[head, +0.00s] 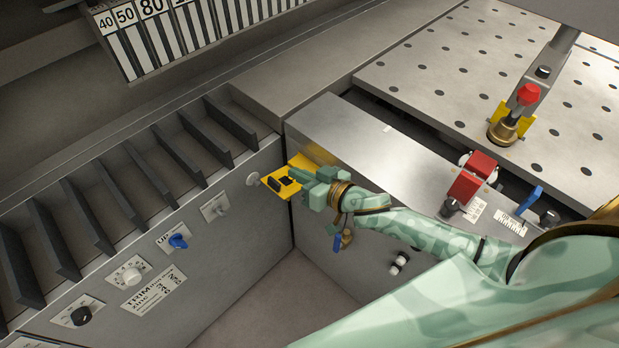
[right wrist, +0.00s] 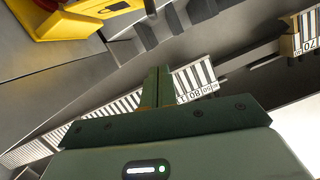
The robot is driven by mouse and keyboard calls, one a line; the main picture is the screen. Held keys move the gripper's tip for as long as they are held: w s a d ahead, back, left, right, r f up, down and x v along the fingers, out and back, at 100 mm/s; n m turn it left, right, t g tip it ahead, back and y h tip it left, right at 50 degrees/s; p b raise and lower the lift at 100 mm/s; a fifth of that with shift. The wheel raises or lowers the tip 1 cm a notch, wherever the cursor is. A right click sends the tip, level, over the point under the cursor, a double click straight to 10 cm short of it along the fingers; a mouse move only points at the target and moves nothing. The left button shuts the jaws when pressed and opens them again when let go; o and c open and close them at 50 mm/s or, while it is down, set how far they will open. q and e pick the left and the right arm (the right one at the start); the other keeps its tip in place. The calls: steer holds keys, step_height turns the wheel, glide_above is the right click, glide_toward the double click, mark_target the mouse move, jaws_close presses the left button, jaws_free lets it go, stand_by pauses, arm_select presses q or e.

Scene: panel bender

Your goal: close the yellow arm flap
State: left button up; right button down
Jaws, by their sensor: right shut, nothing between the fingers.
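The yellow flap (head: 272,181) sticks out at the corner of the grey metal box, with small dark parts on it. My right gripper (head: 300,176) is at the flap, its closed fingers over or beside it. Contact cannot be told, and the gripper hides part of the flap. In the right wrist view, the shut fingers (right wrist: 157,88) have nothing between them. A yellow part (right wrist: 60,28) with a red piece shows at the upper left there, apart from the fingertips. My left gripper is not in view.
The grey box (head: 370,140) carries a red block (head: 466,186) near my right arm. A perforated table (head: 440,65) with a red-knobbed arm (head: 528,94) stands at upper right. A slotted panel with a blue knob (head: 178,241) lies at left. Open floor (head: 275,300) lies below.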

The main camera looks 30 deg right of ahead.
steer(key=b, duration=0.1)
glide_above(283, 191)
steer(key=d, duration=0.1)
steer(key=shift+w+f, duration=0.3)
steer(key=shift+f, duration=0.55)
steer(key=shift+s+a+f+b, duration=0.15)
steer(key=shift+f+b, duration=0.2)
steer(key=shift+f, duration=0.3)
steer(key=shift+s+a+f+b, duration=0.1)
steer(key=shift+f+b, duration=0.2)
steer(key=shift+f, duration=0.3)
steer(key=shift+a+f, duration=0.15)
steer(key=shift+f, duration=0.3)
steer(key=shift+a, duration=0.1)
